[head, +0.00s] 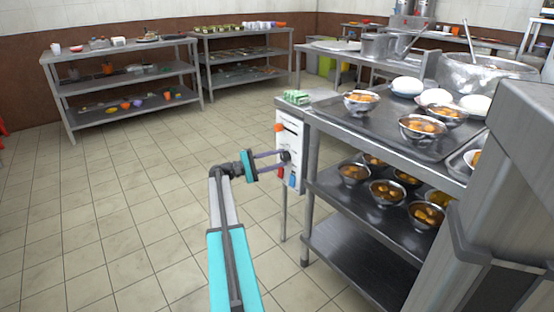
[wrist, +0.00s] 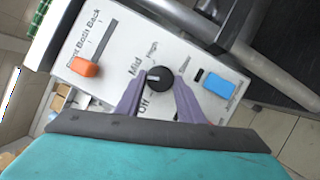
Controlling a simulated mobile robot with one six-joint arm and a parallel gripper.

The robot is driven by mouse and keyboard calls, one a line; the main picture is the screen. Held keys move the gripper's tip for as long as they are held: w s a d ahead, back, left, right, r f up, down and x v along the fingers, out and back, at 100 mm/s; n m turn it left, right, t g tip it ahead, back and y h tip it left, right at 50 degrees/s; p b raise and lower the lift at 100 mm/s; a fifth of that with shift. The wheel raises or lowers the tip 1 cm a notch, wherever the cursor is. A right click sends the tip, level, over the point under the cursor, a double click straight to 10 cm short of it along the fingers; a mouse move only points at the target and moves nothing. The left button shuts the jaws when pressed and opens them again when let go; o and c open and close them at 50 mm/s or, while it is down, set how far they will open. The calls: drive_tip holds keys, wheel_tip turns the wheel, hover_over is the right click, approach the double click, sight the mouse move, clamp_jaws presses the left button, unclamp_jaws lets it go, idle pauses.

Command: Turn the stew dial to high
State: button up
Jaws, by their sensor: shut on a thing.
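The dial (wrist: 160,78) is a round black knob with a white mark, on a white control panel (wrist: 118,58). Printed words around it include Off, Mid and High, with a fourth too small to read surely. The mark points left in the wrist view, roughly toward Mid. My gripper (wrist: 158,88) is shut on the dial, one purple finger on each side. In the head view the panel (head: 291,132) is on the end of the steel counter, and my gripper (head: 281,156) reaches it from the left. The dial is small and partly hidden there.
On the panel are an orange slider (wrist: 84,67) beside a slot and a blue switch (wrist: 213,85). The steel counter (head: 330,115) holds bowls of food, with more bowls on its shelf. A large pot (head: 485,75) stands behind. The tiled floor (head: 120,200) at left is clear.

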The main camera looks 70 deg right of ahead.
drive_tip(key=m+t+y, duration=0.1)
drive_tip(key=m, duration=0.2)
drive_tip(key=r+m, duration=0.1)
drive_tip(key=m, duration=0.2)
drive_tip(key=shift+d+t+y+p, duration=0.15)
drive_tip(key=shift+t+y+p, duration=0.15)
drive_tip(key=shift+t+y, duration=0.1)
drive_tip(key=m+t, duration=0.1)
drive_tip(key=m, duration=0.1)
drive_tip(key=m+t+b, duration=0.1)
drive_tip(key=m, duration=0.2)
drive_tip(key=shift+s+r+t, duration=0.15)
drive_tip(key=shift+r+t, duration=0.05)
drive_tip(key=shift+t, duration=0.1)
drive_tip(key=o, duration=1.1)
drive_tip(key=shift+f, duration=0.1)
drive_tip(key=shift+c, duration=0.2)
drive_tip(key=shift+a, duration=0.2)
drive_tip(key=shift+p+v, duration=0.35)
drive_tip(key=shift+v, duration=0.45)
drive_tip(key=p+v, duration=0.3)
drive_tip(key=v, duration=0.9)
drive_tip(key=shift+m, duration=0.3)
